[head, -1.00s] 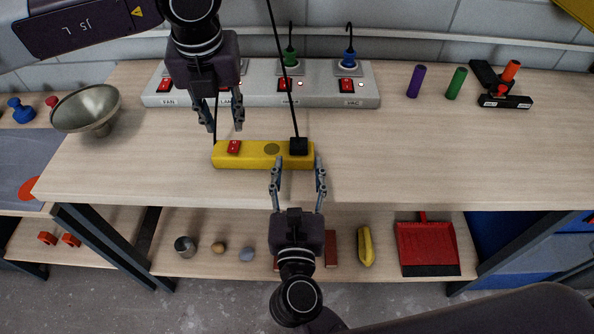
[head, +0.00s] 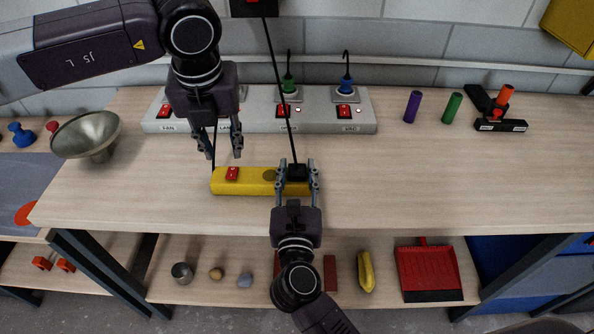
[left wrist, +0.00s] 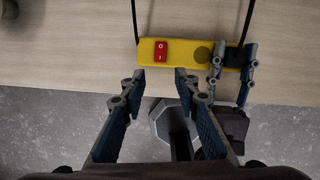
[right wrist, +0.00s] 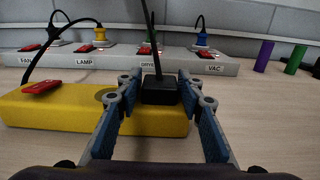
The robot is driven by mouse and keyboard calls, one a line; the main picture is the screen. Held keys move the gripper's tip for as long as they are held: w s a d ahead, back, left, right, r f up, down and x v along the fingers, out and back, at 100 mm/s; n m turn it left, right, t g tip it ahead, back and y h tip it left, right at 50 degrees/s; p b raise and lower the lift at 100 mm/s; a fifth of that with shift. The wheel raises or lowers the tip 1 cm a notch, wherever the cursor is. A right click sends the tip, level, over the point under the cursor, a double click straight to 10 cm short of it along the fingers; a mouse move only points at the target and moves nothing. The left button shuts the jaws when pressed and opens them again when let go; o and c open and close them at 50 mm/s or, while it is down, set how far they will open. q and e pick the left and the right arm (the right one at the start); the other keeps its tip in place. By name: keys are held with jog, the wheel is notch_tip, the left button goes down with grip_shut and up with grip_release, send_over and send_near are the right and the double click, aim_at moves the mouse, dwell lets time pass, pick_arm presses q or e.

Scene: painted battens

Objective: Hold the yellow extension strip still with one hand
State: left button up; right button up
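The yellow extension strip (head: 245,187) lies on the bench, with a red switch and one dark round socket. It also shows in the left wrist view (left wrist: 184,52) and the right wrist view (right wrist: 60,112). A black plug (right wrist: 161,90) with a cord sits at its right end. My right gripper (head: 298,170) has its fingers on both sides of this plug and appears shut on it. My left gripper (head: 223,157) is open and empty, pointing down just behind the strip's left half in the head view, not touching it as far as I can see.
A grey power strip (head: 262,122) with labelled red switches and plugs runs behind. Purple (head: 412,107) and green (head: 452,107) cylinders stand at right. Cords rise from the yellow strip. The bench right of it is clear.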

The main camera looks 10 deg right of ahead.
grip_shut()
pick_arm(q)
jog(key=c, duration=0.3)
jog(key=shift+w+a+r+n, duration=0.1)
jog(key=shift+w+r+n, duration=0.4)
jog(key=shift+n, duration=0.6)
grip_shut()
jog(key=w+a+r+n+g+h, duration=0.3)
jog(key=r+n, duration=0.1)
jog(key=n, duration=1)
jog(key=shift+w+g, duration=0.2)
jog(key=shift+g, duration=0.2)
